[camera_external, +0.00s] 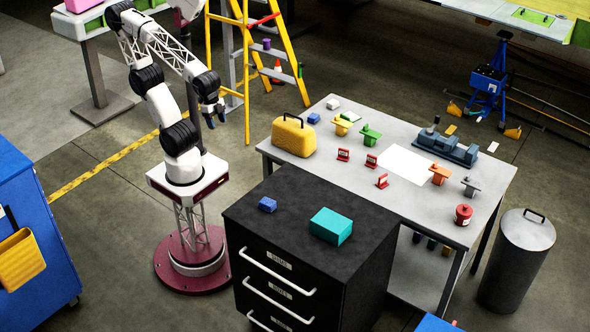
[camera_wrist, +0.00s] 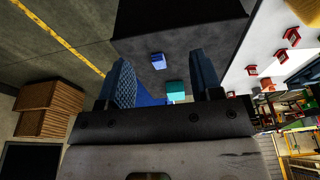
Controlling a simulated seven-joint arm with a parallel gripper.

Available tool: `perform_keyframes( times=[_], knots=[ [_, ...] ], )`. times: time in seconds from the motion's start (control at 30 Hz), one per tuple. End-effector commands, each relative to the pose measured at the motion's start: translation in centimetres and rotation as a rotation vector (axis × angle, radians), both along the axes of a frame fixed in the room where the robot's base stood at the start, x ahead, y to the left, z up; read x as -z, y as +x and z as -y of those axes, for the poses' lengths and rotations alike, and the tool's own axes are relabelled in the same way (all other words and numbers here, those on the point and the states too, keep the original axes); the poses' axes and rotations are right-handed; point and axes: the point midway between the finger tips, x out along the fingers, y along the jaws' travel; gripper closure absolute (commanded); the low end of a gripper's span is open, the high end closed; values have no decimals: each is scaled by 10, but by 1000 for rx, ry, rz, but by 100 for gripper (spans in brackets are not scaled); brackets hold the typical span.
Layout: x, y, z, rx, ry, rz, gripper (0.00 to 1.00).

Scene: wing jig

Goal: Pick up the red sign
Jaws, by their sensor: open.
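Three small red signs with pale faces stand on the grey table: one at left (camera_external: 343,155), one in the middle (camera_external: 371,160) and one nearer the front (camera_external: 382,181). Small red shapes like them show at the right of the wrist view, one of them near its edge (camera_wrist: 293,36). I cannot tell which sign is meant. My gripper (camera_external: 212,114) hangs left of the table, well apart from the signs. In the wrist view its two blue fingers (camera_wrist: 160,82) are spread with nothing between them.
A black drawer cabinet (camera_external: 270,230) with a blue block (camera_external: 267,205) and a teal box (camera_external: 331,226) stands before the table. A yellow case (camera_external: 293,136), green and orange parts, a white sheet (camera_external: 407,164) and a red can (camera_external: 463,214) share the tabletop. A yellow ladder (camera_external: 285,50) stands behind.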

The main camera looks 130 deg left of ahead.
Motion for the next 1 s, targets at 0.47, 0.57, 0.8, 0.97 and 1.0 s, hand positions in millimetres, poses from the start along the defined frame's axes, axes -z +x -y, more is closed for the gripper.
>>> perform_keyframes(
  times=[0.47,0.57,0.8,0.97,1.0],
  knots=[
    [0,0,0,1,0,0,11],
    [-1,3,-1,7,3,-2,11],
    [-5,28,-11,61,23,-13,11],
    [-8,59,-26,135,47,-29,11],
    [-9,68,-31,155,53,-33,11]
  ],
)
